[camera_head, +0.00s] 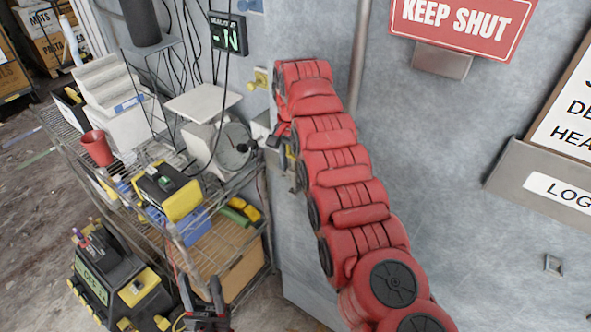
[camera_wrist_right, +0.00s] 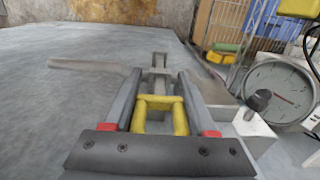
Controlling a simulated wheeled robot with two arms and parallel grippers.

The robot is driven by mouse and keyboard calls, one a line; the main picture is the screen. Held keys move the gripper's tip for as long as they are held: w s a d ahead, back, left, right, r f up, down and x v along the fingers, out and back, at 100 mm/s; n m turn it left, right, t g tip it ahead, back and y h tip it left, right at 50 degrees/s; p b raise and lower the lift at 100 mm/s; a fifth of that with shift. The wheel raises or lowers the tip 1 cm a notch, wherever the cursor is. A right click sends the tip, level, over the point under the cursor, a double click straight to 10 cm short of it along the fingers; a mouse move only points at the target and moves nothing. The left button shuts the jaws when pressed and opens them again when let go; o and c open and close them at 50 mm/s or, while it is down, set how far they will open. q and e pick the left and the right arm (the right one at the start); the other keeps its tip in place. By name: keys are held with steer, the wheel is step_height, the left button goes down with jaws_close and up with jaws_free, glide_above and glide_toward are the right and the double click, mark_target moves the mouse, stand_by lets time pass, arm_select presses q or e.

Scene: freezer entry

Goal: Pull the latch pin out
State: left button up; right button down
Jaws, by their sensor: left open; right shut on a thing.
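The latch pin shows in the right wrist view as a yellow U-shaped handle (camera_wrist_right: 160,101) at a grey metal latch (camera_wrist_right: 160,62) on the grey wall panel. My right gripper (camera_wrist_right: 160,85) has its two fingers on either side of the yellow handle and is shut on it. In the head view my right gripper (camera_head: 281,138) is at the panel's edge, largely hidden by my red arm, with a bit of yellow beside it. Whether the pin is seated in the latch cannot be told. My left gripper (camera_head: 205,306) is open and empty at the bottom of the head view.
A wire shelf (camera_head: 225,225) with a dial scale (camera_head: 233,146), a red cup (camera_head: 96,148) and yellow-black devices stands left of the panel. A red sign (camera_head: 463,22) and a log holder (camera_head: 560,190) are on the wall at right. A vertical pipe (camera_head: 359,50) runs behind my arm.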

mark_target(293, 157)
steer(key=shift+r+p, duration=0.55)
steer(key=shift+r, duration=0.5)
stand_by(1.4)
steer(key=shift+r+p, duration=0.9)
steer(key=shift+r, duration=0.1)
stand_by(1.1)
steer(key=shift+r, duration=0.25)
stand_by(0.5)
steer(key=shift+r+p, duration=1.15)
stand_by(1.5)
